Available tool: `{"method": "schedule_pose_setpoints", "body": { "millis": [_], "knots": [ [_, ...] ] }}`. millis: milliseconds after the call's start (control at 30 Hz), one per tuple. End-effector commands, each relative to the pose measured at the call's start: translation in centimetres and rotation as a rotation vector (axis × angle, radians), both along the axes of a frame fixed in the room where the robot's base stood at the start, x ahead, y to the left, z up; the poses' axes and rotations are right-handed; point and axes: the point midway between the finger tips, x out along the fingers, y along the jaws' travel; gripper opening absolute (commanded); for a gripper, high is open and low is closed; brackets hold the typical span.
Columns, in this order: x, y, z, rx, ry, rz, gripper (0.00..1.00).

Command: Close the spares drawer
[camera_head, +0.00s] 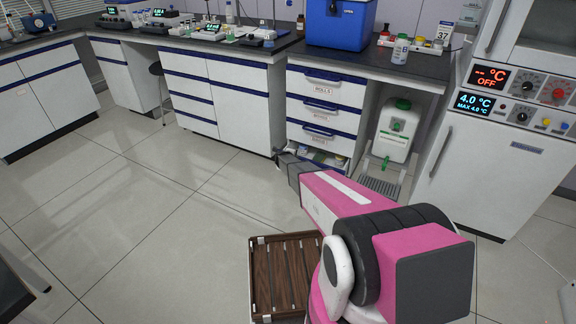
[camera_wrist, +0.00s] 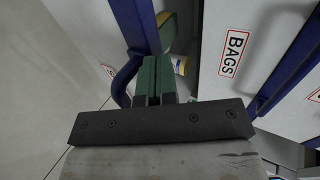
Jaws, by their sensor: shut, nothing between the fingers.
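The bottom drawer (camera_head: 338,162) of the white and blue drawer unit stands partly open, with small items inside; its own label cannot be read. In the wrist view its front has a blue edge strip (camera_wrist: 137,22) and a blue handle (camera_wrist: 123,80). My gripper (camera_head: 281,157) is low, by the left end of this drawer. In the wrist view my gripper (camera_wrist: 152,62) is shut and empty, its green fingers together beside the handle and blue edge. I cannot tell whether they touch. My arm hides part of the drawer in the head view.
The BAGS drawer (camera_wrist: 228,55) above is shut. A white jerrycan (camera_head: 398,130) stands right of the unit, with a fridge (camera_head: 480,170) beyond. A wooden slatted tray (camera_head: 256,280) is beside my arm. The tiled floor (camera_head: 150,220) at left is clear.

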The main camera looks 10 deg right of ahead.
Motion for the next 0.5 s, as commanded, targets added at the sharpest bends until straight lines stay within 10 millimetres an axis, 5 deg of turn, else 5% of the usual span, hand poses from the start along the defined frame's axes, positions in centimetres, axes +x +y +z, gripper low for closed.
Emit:
{"method": "schedule_pose_setpoints", "body": {
  "millis": [200,500],
  "knots": [
    [4.1,-2.9,-0.2,0.0,0.0,-0.001,0.0],
    [6.8,-4.8,-0.1,0.001,-0.001,0.0,0.0]
  ]
}}
